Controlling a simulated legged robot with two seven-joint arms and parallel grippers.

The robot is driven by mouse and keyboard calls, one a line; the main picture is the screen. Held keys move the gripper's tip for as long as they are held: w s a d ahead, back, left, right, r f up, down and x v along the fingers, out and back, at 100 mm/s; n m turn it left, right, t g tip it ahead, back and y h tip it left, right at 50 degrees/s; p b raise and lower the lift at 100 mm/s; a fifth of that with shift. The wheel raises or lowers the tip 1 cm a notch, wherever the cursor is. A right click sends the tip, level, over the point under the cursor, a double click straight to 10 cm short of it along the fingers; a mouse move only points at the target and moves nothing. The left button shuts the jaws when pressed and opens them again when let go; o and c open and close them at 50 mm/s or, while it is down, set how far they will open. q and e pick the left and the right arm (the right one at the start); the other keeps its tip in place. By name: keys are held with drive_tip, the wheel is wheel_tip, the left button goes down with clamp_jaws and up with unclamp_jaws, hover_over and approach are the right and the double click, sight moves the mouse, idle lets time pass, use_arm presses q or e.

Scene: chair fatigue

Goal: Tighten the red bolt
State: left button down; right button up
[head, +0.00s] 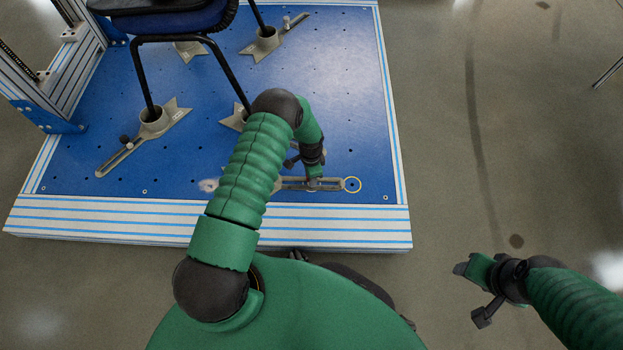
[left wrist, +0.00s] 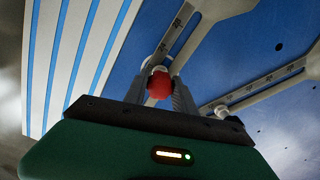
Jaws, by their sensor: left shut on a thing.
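The red bolt (left wrist: 160,84) shows in the left wrist view between the two fingers of my left gripper (left wrist: 160,92), which is shut on it. The bolt sits at the slotted arm of a grey metal bracket (left wrist: 178,45) on the blue plate. In the head view my left gripper (head: 313,180) reaches down to the slotted bracket arm (head: 330,184) near the plate's front edge; the bolt is hidden there. My right gripper (head: 472,293) is open and empty above the floor at the lower right.
A black-framed chair (head: 150,75) stands with its legs in grey brackets on the blue plate (head: 350,110). An aluminium frame post (head: 50,75) rises at left. The right-hand floor is mostly clear.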

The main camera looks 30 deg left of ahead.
use_arm(q)
drive_tip(key=m, duration=0.8)
drive_tip(key=c, duration=1)
unclamp_jaws()
drive_tip(key=shift+c, duration=0.2)
